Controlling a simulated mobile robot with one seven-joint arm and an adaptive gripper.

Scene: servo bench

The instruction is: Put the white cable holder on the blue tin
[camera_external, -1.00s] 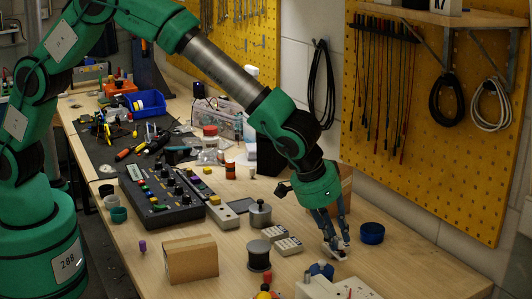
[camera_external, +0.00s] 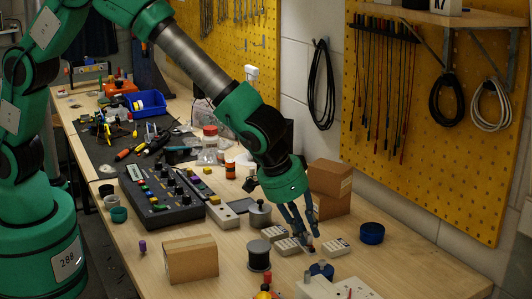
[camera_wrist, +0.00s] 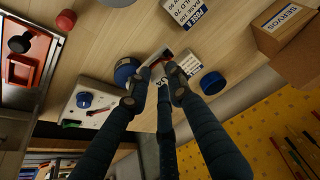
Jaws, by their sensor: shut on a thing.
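The blue tin (camera_external: 372,233) is a short round open tin standing on the bench right of my gripper; it also shows in the wrist view (camera_wrist: 212,83). My gripper (camera_external: 309,249) points down, low over the bench, left of the tin and apart from it. In the wrist view my gripper (camera_wrist: 156,73) is shut on a small white piece, the white cable holder (camera_wrist: 158,58), which the fingers mostly hide. Its shape and its height above the bench are hard to tell.
A white labelled box (camera_external: 335,246) lies between my gripper and the tin. More white boxes (camera_external: 288,246) lie to the left, with a dark spool (camera_external: 258,255). A blue round object (camera_external: 321,269) and a white panel (camera_external: 335,289) are in front.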

